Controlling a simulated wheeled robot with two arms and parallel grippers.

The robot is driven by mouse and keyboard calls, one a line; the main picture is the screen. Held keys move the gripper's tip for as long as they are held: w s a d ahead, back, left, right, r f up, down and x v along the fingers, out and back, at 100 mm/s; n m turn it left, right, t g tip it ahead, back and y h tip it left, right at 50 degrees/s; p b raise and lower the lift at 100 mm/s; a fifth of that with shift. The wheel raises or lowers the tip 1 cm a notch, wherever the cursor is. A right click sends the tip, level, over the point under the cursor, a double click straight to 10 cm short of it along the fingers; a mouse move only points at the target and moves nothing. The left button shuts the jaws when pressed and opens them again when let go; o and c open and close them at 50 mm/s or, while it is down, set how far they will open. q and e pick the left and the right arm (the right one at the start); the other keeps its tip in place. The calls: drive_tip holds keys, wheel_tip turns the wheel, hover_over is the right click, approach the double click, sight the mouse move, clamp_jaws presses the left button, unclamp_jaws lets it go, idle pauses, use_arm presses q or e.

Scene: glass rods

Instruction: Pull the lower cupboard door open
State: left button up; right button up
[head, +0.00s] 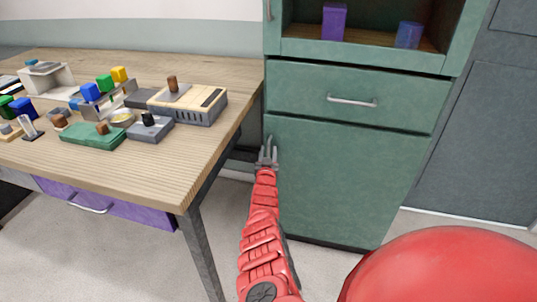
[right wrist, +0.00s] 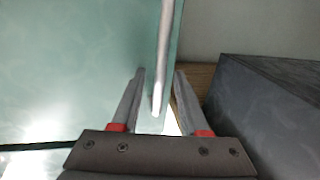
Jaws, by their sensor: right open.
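The lower cupboard door (head: 345,185) is a plain green panel below a drawer in the green cupboard. It looks shut in the head view. My right gripper (head: 268,153) is at the door's upper left edge, with its arm reaching up from below. In the right wrist view the right gripper (right wrist: 157,98) is open. A pale upright handle (right wrist: 165,55) shows beside the green door (right wrist: 70,70), its lower end between the open fingers in the picture. I cannot tell whether the fingers touch it. My left gripper is not in view.
A drawer with a horizontal handle (head: 352,101) sits above the door. A wooden table (head: 150,160) with several small items stands close on the left; its dark leg (head: 204,245) is near my right arm. Grey floor is open before the door.

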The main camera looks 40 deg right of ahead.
clamp_jaws()
idle(1.4)
